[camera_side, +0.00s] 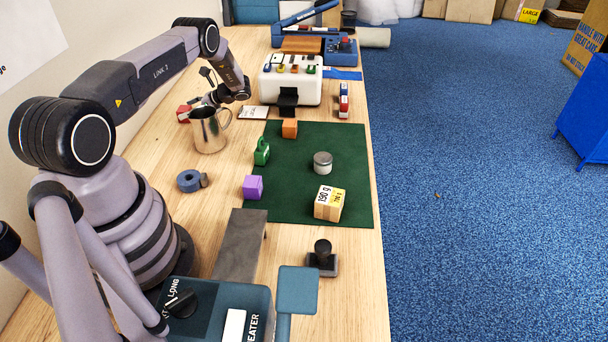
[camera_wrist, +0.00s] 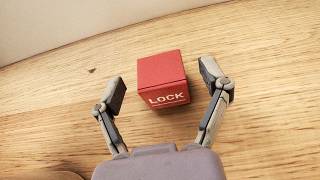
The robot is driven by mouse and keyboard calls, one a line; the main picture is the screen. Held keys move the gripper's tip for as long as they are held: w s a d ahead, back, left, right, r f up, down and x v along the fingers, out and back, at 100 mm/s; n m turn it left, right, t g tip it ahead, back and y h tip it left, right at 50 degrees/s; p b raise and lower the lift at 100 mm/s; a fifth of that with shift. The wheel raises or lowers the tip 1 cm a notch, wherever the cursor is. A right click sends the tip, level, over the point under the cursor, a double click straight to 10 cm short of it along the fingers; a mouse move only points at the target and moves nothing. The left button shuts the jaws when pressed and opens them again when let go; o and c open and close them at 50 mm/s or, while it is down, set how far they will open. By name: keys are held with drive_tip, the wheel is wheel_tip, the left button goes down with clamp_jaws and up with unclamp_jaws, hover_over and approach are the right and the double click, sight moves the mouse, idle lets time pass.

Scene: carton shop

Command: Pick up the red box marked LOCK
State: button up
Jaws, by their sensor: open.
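The red box (camera_wrist: 162,82) marked LOCK rests on the wooden table in the wrist view, its white lettering facing my gripper. My gripper (camera_wrist: 162,83) is open, with one finger on each side of the box and a visible gap on both sides. In the side view the red box (camera_side: 184,113) is at the left of the table near the wall, partly hidden.
The steel mug (camera_side: 209,130) stands just in front of my gripper in the side view. A green mat (camera_side: 300,160) holds several small items to the right. A white device (camera_side: 290,84) stands behind. The wall (camera_wrist: 60,25) is close beyond the box.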

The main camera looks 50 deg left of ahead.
sight(179, 112)
drive_tip(key=x, duration=0.3)
drive_tip(key=c, duration=1.3)
drive_tip(key=shift+r, duration=0.1)
drive_tip(key=shift+c, duration=0.2)
